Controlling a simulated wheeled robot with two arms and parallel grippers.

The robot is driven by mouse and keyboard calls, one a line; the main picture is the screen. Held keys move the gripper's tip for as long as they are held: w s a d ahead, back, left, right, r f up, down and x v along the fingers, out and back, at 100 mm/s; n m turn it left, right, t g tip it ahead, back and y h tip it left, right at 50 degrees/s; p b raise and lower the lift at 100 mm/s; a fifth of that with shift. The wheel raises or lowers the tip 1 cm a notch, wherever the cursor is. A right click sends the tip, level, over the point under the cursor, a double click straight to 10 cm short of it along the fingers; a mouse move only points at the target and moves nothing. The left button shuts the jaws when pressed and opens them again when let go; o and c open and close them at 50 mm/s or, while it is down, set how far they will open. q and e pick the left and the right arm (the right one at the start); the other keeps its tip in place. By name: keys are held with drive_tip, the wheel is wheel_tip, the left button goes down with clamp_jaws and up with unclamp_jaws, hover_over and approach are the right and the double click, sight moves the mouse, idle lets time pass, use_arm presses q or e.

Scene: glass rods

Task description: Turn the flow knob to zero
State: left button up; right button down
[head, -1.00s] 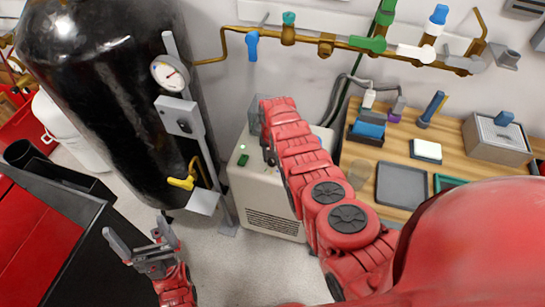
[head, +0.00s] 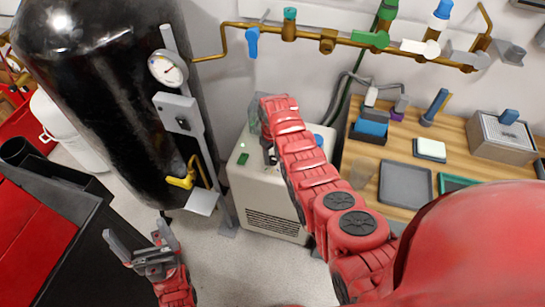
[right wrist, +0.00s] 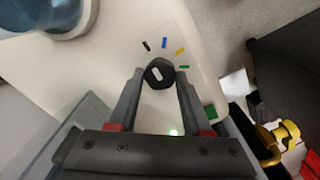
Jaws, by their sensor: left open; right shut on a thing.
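The flow knob (right wrist: 159,73) is black with a short white bar, on the top of a cream-white machine (head: 272,222). In the right wrist view, black, blue, yellow and green marks fan out beyond it. The white bar leans slightly toward the upper left, near the black mark's side. My right gripper (right wrist: 160,80) has a finger on each side of the knob and is shut on it. In the head view my right arm hides the knob. My left gripper (head: 139,238) is open and empty at the lower left, away from the machine.
A large black tank (head: 105,95) with a gauge (head: 168,68) and yellow valve (head: 181,181) stands left of the machine. A wooden bench (head: 455,140) with trays is at right. A brass pipe (head: 328,42) with valves runs along the wall. Pale floor shows between.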

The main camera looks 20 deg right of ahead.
drive_tip(key=shift+n, duration=0.4)
drive_tip(key=shift+c, duration=1.7)
unclamp_jaws()
wheel_tip(320, 180, up, 8)
drive_tip(key=shift+w+f+b, duration=0.1)
drive_tip(key=shift+w+b, duration=0.05)
drive_tip(key=shift+b, duration=0.6)
wheel_tip(320, 180, up, 9)
drive_tip(key=p, duration=0.8)
hover_over(272, 158)
drive_tip(key=shift+r, duration=0.35)
